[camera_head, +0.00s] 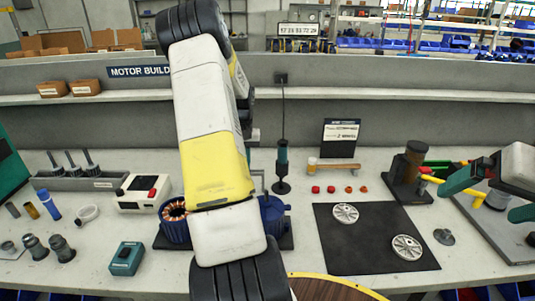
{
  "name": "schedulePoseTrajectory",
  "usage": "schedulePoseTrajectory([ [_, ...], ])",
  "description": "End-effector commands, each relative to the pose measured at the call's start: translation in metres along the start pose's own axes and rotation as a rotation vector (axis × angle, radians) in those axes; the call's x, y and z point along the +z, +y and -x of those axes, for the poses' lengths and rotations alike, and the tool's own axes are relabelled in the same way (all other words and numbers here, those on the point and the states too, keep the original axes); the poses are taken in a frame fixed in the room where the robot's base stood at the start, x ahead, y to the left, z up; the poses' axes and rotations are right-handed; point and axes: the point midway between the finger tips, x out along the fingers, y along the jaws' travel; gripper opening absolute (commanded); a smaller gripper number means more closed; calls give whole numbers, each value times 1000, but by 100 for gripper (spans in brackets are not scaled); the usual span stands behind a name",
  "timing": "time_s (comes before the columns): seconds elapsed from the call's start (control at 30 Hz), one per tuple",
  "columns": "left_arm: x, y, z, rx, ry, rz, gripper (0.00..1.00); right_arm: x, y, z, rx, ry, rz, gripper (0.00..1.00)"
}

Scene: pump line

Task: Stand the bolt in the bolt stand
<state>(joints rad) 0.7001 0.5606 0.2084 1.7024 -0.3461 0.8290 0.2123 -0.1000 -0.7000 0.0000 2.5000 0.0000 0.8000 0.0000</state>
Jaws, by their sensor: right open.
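I cannot clearly single out the bolt. A small grey piece with a round flange and a short stub (444,237) lies right of the black mat. A grey block (103,184) at the left holds several upright dark rods; it may be the bolt stand, but I cannot be sure. My right gripper (492,197) is at the right edge, its teal fingers apart, above a grey plate with yellow parts (497,200). No object shows held between the fingers. My large white and yellow arm crosses the middle and hides part of the bench. My left gripper is not in view.
A black mat (350,255) carries two pale discs. Behind it are small red pieces (331,189) and a wooden-handled mallet (335,167). A dark upright cylinder (413,160) stands near the right gripper. Fittings, a teal box (127,258) and a white device (143,193) are left.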

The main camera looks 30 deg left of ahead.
Motion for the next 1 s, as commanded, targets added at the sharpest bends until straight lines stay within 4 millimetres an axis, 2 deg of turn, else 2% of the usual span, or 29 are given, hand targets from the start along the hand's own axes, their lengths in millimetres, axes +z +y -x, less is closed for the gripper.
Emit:
schedulePoseTrajectory([
  [0.2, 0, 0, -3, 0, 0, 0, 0, 0, 0, 0, 0, 0, 0, 100],
  [0.23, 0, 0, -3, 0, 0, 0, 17, 0, 0, 0, 0, 0, 0, 100],
  [0.33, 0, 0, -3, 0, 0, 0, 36, 0, 0, 0, 0, 0, 0, 100],
  [0.57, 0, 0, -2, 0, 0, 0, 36, 0, 0, 0, 0, 0, 0, 100],
  [0.6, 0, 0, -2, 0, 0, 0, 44, 0, 0, 0, 0, 0, 0, 100],
  [0.63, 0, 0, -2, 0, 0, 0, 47, 0, 0, 0, 0, 0, 0, 100],
  [1.0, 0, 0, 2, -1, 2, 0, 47, 0, 0, 0, 0, 0, 0, 100],
])
